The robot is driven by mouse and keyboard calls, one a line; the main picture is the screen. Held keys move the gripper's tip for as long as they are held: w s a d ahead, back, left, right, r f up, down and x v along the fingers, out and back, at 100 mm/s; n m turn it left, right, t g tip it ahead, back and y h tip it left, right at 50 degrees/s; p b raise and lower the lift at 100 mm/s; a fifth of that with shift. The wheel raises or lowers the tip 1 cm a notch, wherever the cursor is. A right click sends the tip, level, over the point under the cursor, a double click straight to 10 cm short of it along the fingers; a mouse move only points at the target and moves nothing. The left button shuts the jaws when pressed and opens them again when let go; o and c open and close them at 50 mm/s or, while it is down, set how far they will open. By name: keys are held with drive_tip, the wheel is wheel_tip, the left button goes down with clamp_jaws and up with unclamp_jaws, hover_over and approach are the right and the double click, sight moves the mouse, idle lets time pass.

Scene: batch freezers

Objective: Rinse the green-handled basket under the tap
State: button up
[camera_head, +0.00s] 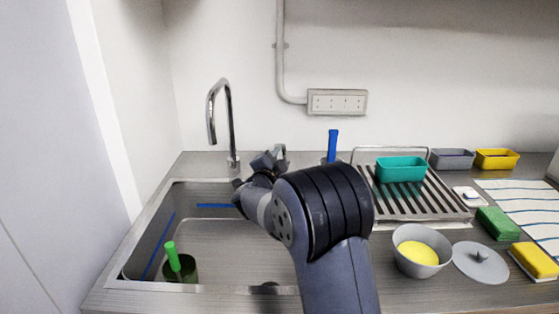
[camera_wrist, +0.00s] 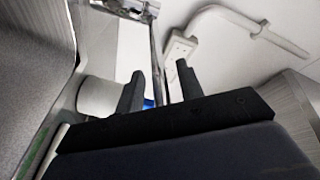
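The green-handled basket (camera_head: 180,268) is a dark green cup shape in the front left corner of the sink (camera_head: 235,262). Its bright green handle (camera_head: 172,256) sticks up, leaning slightly left. The chrome tap (camera_head: 229,120) rises behind the sink, its spout curving to the left. My gripper (camera_head: 266,161) is at the sink's back edge, right of the tap and well away from the basket. In the wrist view my gripper (camera_wrist: 160,86) has its two fingers apart with nothing clearly held. A small blue patch shows beyond them. I cannot tell whether water runs.
A blue handle (camera_head: 333,144) stands behind my arm; its lower part is hidden. To the right are a drying rack (camera_head: 440,208) with a teal tub (camera_head: 401,169), a grey bowl (camera_head: 409,236), a lid (camera_head: 481,264) and sponges (camera_head: 498,223). A wall (camera_head: 128,100) borders the sink's left side.

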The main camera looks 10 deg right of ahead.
clamp_jaws()
idle(0.3)
drive_tip(key=shift+d, duration=0.1)
drive_tip(key=shift+s+d+n+t+y+b, duration=0.1)
drive_tip(key=shift+d+n+t+y+b, duration=0.3)
drive_tip(key=shift+d+n+y+b, duration=0.7)
drive_tip(key=shift+s+d+n+t+y+b, duration=0.15)
drive_tip(key=shift+t+y+b, duration=0.35)
drive_tip(key=shift+b, duration=1.2)
drive_tip(key=shift+w, duration=0.1)
unclamp_jaws()
